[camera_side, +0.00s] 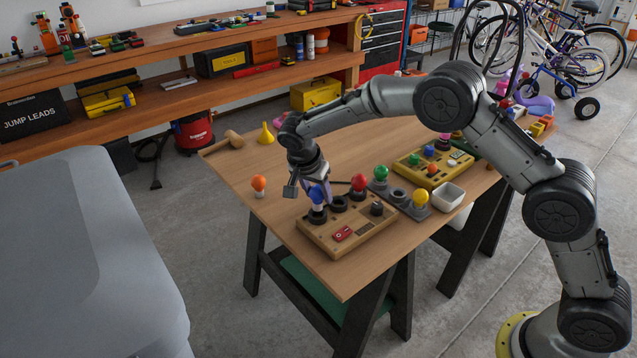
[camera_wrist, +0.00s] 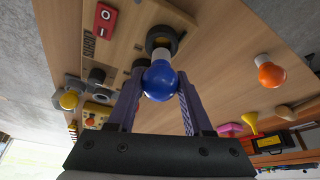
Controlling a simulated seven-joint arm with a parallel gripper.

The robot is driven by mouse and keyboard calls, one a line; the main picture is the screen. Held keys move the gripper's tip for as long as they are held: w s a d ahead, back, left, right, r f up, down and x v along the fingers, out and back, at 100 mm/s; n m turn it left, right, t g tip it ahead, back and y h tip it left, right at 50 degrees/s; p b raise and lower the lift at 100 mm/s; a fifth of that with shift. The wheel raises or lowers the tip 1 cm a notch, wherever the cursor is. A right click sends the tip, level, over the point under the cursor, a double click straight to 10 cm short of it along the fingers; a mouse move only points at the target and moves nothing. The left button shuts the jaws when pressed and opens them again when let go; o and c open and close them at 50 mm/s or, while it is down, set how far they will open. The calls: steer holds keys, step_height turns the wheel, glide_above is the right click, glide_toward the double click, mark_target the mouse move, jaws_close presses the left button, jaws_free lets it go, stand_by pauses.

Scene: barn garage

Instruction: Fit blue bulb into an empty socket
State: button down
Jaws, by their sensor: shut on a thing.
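The blue bulb (camera_side: 317,196) is between my fingers, globe toward me; in the wrist view it (camera_wrist: 160,82) has its pale base pointing at a dark round socket (camera_wrist: 162,36). My gripper (camera_side: 318,185) is shut on it from above. In the side view, the bulb is at the left socket (camera_side: 317,215) of the wooden board (camera_side: 345,242). I cannot tell whether its base is inside the socket or just above it. A middle socket (camera_side: 339,204) on the board is empty. A red bulb (camera_side: 359,182) stands in the socket to its right.
An orange bulb (camera_side: 259,184) stands on the table to the left. Green (camera_side: 381,172) and yellow (camera_side: 420,197) bulbs, a yellow panel (camera_side: 425,176) and a white tray (camera_side: 448,196) are to the right. The table's front left is clear.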

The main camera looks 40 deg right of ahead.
mark_target(318, 203)
steer(key=shift+f, duration=1.1)
steer(key=shift+f, duration=0.6)
stand_by(0.7)
steer(key=c, duration=0.6)
jaws_free()
steer(key=v, duration=1.1)
